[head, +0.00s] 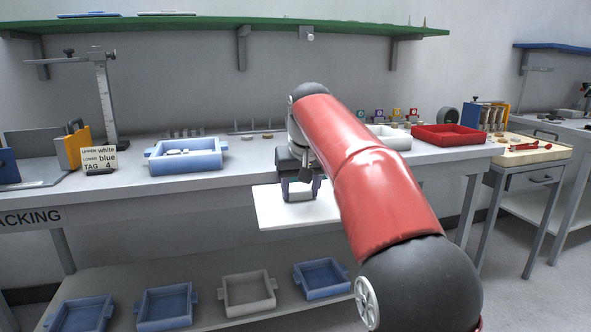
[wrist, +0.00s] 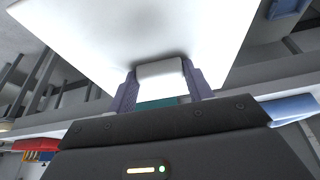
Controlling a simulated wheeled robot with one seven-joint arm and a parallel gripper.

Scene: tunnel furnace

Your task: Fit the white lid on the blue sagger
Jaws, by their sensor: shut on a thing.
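The blue sagger (head: 186,157) is an open, light-blue square tray with side lugs. It stands on the packing bench, left of centre in the head view, with a few small pale pieces inside. My gripper (head: 301,188) is shut on the white lid (head: 272,208), a flat white plate, by the raised block on its top. The lid is held in front of the bench's front edge, to the right of the sagger and apart from it. In the wrist view the fingers (wrist: 162,90) clasp the block, and the lid (wrist: 100,32) spreads beyond them. My arm hides part of the lid's right side.
A sign (head: 99,160) reads upper white, lower blue, tag 4. A height gauge (head: 106,100) stands behind it. A red tray (head: 449,135) and a pale tray (head: 391,137) are at the right. Several saggers fill the lower shelf (head: 215,308). A green shelf (head: 215,27) hangs above.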

